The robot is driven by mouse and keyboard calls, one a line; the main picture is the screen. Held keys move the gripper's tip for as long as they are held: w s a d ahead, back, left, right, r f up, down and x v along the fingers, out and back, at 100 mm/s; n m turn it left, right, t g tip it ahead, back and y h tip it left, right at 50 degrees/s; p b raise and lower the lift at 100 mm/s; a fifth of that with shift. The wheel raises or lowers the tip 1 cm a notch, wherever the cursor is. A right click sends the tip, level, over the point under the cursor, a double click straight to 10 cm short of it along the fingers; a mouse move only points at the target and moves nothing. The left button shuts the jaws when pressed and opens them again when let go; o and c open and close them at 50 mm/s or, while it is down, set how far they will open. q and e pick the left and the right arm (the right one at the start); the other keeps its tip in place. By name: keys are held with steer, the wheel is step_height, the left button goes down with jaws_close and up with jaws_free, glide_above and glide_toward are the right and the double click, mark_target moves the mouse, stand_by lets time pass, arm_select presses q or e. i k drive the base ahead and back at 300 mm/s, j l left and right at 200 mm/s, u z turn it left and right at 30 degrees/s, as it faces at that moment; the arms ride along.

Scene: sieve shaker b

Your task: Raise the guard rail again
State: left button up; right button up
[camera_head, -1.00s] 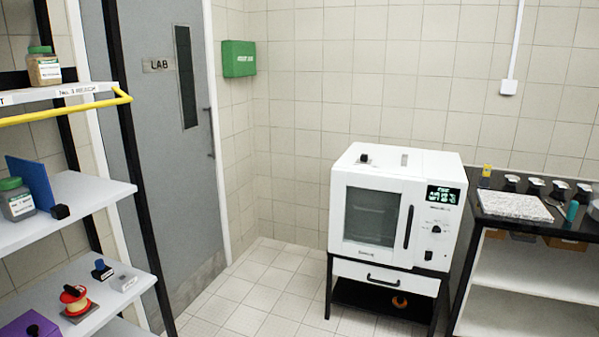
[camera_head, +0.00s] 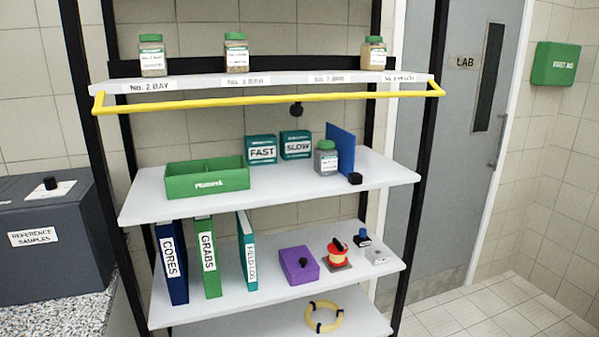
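A yellow guard rail (camera_head: 275,99) runs along the front of the top shelf (camera_head: 205,84) of a rack with black posts. Its bar sits slightly below the shelf's front edge, with a bent end at each side. Three jars with green lids stand on that shelf behind it: a left jar (camera_head: 152,56), a middle jar (camera_head: 236,54) and a right jar (camera_head: 374,53). Neither of my grippers is in view.
The shelf below holds a green divided tray (camera_head: 206,178), FAST (camera_head: 261,150) and SLOW (camera_head: 296,145) boxes, a grey jar (camera_head: 326,158) and a blue panel (camera_head: 341,147). Binders (camera_head: 208,258) and a purple box (camera_head: 299,266) sit lower. A dark sample case (camera_head: 60,238) stands left. Floor at right is clear.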

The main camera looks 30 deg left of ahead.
mark_target(296, 110)
steer(key=i+u, duration=0.2)
steer(key=u, duration=1.9)
steer(key=l+u, duration=0.45)
steer(key=l, duration=0.2)
steer(key=l+u, duration=0.45)
steer(key=l, duration=0.25)
steer(key=k+l+u, duration=0.2)
steer(key=l+u, duration=0.25)
steer(key=l, duration=0.15)
steer(key=k+l, duration=0.1)
steer(key=l, duration=0.3)
steer(key=k+l, duration=0.15)
steer(key=l, duration=0.25)
steer(key=k+l+u, duration=0.1)
steer(key=l, duration=0.3)
steer(key=k+l, duration=0.15)
steer(key=l, duration=0.25)
steer(key=k+l, duration=0.15)
steer(key=l, duration=0.25)
steer(key=k+l+u, duration=0.1)
steer(key=l, duration=0.25)
